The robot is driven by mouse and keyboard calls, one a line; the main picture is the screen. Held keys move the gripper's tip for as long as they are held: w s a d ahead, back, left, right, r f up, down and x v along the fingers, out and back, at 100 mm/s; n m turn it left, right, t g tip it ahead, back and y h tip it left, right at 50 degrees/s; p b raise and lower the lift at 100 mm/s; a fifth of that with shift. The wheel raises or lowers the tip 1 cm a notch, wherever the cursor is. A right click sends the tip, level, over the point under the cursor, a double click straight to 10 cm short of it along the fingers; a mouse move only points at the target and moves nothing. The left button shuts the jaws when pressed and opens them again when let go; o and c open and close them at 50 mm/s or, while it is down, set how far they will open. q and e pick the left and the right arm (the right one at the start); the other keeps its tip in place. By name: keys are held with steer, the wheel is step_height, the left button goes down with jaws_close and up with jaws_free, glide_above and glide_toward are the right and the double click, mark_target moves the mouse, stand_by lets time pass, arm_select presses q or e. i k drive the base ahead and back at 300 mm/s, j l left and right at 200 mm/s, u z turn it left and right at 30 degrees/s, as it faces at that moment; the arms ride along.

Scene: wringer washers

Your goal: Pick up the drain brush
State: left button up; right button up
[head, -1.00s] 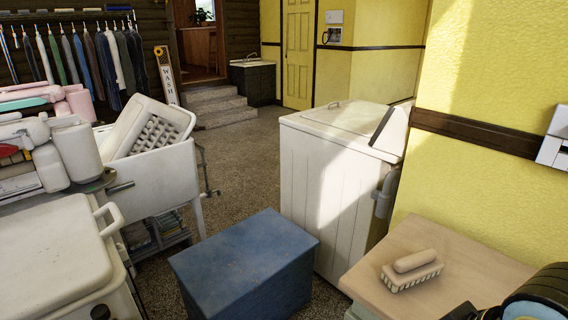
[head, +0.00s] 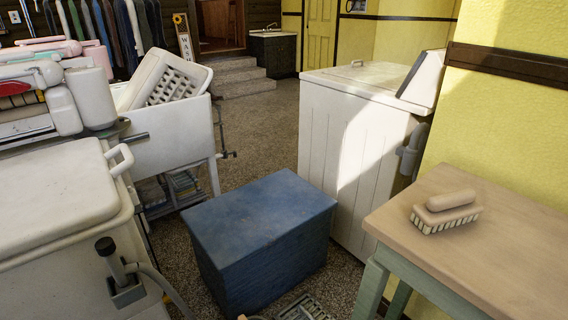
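A brush (head: 446,212) with a beige wooden back and handle and pale bristles lies bristles down on a wooden-topped table (head: 500,262) at the right. It is the only brush I see, and its top and near side are in plain view. Nothing touches it except the tabletop. Neither of my grippers shows in the head view.
A blue box (head: 262,222) stands on the floor at the centre. A white top-lid washer (head: 355,130) stands behind it. White wringer washers (head: 60,200) fill the left. A grey grate (head: 303,308) lies at the bottom edge. Speckled floor is open toward the steps.

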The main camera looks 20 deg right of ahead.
mark_target(445, 211)
steer(key=z, duration=1.5)
